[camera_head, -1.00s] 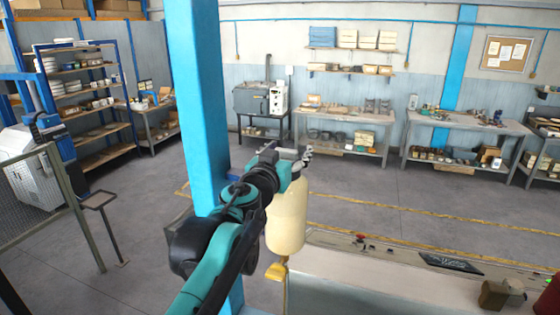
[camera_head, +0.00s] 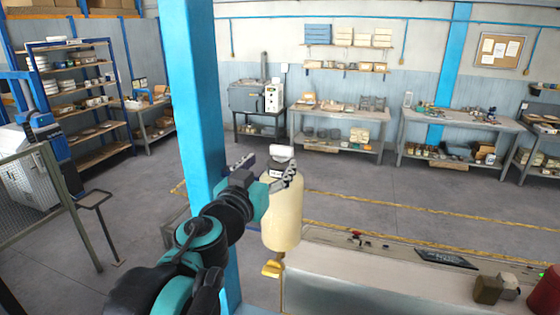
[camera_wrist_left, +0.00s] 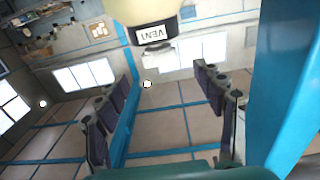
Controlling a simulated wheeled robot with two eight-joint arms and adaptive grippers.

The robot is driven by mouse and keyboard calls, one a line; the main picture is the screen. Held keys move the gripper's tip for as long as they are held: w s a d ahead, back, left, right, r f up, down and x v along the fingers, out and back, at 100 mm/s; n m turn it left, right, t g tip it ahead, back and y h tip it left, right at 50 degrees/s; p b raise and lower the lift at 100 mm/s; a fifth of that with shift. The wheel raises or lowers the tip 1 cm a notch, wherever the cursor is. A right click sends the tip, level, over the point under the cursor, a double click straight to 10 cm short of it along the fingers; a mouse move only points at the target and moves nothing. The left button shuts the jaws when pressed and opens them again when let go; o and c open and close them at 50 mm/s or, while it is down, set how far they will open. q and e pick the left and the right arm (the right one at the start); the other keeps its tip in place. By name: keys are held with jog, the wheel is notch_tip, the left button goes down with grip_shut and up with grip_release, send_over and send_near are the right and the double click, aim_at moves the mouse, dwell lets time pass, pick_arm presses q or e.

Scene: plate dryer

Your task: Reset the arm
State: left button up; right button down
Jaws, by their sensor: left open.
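My left gripper (camera_head: 267,168) is raised in the middle of the head view, in front of the blue column and near the top of a cream cylinder. It is open, with its fingers spread apart. In the left wrist view the two dark fingers (camera_wrist_left: 160,105) stand apart with nothing between them. My left arm reaches up from the bottom of the head view. My right gripper is not in view.
The cream cylinder (camera_head: 282,218) has a yellow fitting below; its dark cap with a "VENT" label (camera_wrist_left: 155,33) is close in the wrist view. A blue column (camera_head: 190,90) stands beside the arm. A light counter (camera_head: 370,285) lies at lower right.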

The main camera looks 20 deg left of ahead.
pick_arm(q)
jog(key=s+a+f+n+g+y, duration=0.2)
jog(key=s+a+f+y, duration=0.15)
jog(key=f, duration=0.45)
jog(key=s+a+f+n+g+y, duration=0.2)
jog(key=a+f+y, duration=0.15)
jog(key=f, duration=0.45)
jog(key=s+d+f+m+g+h+b, duration=0.1)
jog(key=s+d+f+g+h, duration=0.2)
jog(key=f, duration=0.4)
jog(key=s+d+f+m+g+h, duration=0.1)
jog(key=s+d+f+g, duration=0.1)
jog(key=s+f, duration=0.4)
jog(key=s+d+f+m+g+h+b, duration=0.1)
jog(key=s+d+f+g+h, duration=0.15)
jog(key=f, duration=0.65)
notch_tip(320, 180, down, 33)
jog(key=b, duration=3.3)
jog(key=shift+d+t, duration=0.15)
jog(key=shift+t, duration=0.2)
jog(key=shift+r+y, duration=0.1)
jog(key=shift+y, duration=0.15)
